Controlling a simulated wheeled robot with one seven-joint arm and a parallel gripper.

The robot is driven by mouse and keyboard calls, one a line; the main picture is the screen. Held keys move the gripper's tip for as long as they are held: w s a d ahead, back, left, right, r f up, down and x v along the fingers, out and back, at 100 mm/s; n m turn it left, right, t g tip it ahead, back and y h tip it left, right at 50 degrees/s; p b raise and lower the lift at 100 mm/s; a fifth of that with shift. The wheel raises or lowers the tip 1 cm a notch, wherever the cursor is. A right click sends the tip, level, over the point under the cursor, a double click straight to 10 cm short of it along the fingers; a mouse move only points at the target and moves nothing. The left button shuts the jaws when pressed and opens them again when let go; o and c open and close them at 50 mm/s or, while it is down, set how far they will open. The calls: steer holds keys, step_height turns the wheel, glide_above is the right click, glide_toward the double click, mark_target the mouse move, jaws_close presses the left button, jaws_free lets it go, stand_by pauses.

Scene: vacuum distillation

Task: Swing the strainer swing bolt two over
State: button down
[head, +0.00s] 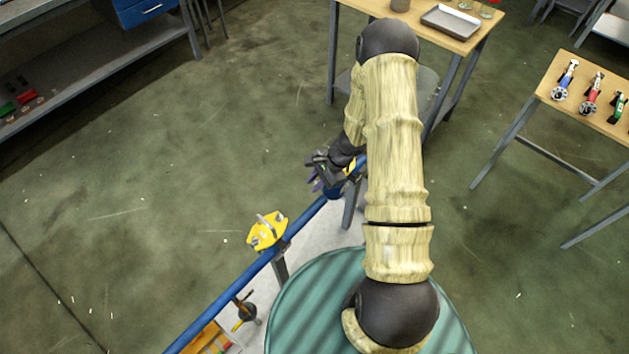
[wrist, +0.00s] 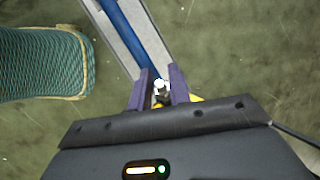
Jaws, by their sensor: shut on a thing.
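My gripper (head: 316,182) is at the far end of the blue pipe (head: 228,295), low over it. In the wrist view its two purple fingers (wrist: 160,80) are closed on a small bright metal piece with a dark lower part, which looks like the swing bolt (wrist: 161,89). Its angle is hard to tell. A yellow body (wrist: 196,99), probably the strainer, shows just behind the fingers and is mostly hidden by my gripper. The blue pipe also runs away from the fingers in the wrist view (wrist: 133,35).
A yellow fitting with metal bolts (head: 267,231) sits midway along the pipe. A black-and-yellow valve handle (head: 245,311) is nearer. A wooden table with a grey tray (head: 450,22) stands beyond, and a table with coloured valves (head: 590,95) stands at right. Floor at left is clear.

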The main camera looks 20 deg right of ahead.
steer(key=shift+w+d+r+y+p, duration=0.1)
steer(key=shift+d+r+y+p, duration=0.2)
steer(key=shift+p, duration=0.55)
steer(key=shift+g+p, duration=0.3)
steer(key=shift+p, duration=0.3)
steer(key=shift+y, duration=0.3)
steer(key=shift+f, duration=0.1)
steer(key=c, duration=1.5)
jaws_free()
steer(key=shift+c, duration=0.2)
